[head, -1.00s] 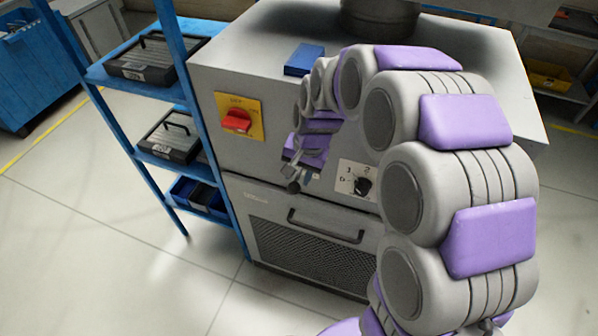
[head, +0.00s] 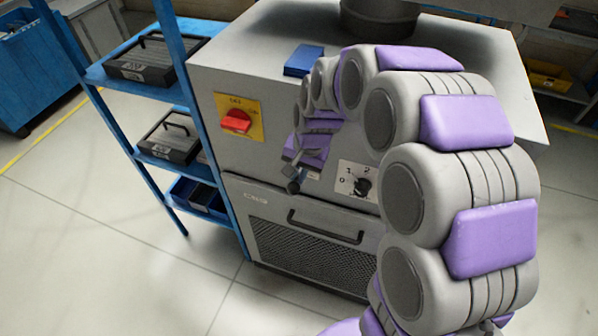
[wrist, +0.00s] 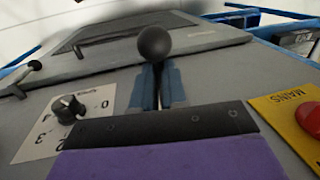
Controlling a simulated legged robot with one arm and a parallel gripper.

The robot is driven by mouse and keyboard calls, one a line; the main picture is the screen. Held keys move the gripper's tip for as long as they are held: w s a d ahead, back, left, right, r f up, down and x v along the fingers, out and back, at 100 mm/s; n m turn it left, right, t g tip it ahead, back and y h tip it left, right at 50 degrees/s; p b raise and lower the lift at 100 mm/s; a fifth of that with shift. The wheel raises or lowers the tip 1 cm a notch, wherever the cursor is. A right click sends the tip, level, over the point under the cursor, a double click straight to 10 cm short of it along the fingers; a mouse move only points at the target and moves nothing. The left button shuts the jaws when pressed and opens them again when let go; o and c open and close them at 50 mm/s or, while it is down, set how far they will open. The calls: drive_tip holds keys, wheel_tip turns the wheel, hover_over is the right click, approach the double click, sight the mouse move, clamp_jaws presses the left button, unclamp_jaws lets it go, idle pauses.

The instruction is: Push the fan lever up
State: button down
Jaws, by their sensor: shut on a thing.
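The fan lever shows as a black ball knob (wrist: 154,43) just past my fingertips in the wrist view. In the head view the dark knob (head: 293,187) is low on the grey cabinet's front, just below my gripper (head: 296,168). My gripper (wrist: 158,85) is shut on the lever, its two blue-grey fingers around the stem right behind the ball. The stem is mostly hidden between the fingers, and its base on the panel is hard to make out.
A red mains switch on a yellow plate (head: 238,118) is left of my gripper. A black rotary dial (head: 362,186) is to the right. Below is a drawer-like panel with a dark handle (head: 326,226). Blue shelving (head: 180,95) stands close on the left.

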drive_tip(key=shift+s, duration=0.1)
drive_tip(key=shift+r+g+p, duration=0.4)
drive_tip(key=shift+g+p, duration=0.4)
drive_tip(key=c, duration=1.2)
unclamp_jaws()
drive_tip(key=shift+s, duration=0.1)
drive_tip(key=shift+o, duration=0.2)
drive_tip(key=shift+a, duration=0.1)
drive_tip(key=p+v, duration=0.1)
drive_tip(key=v, duration=1.6)
drive_tip(key=shift+d, duration=0.3)
drive_tip(key=shift+r, duration=0.1)
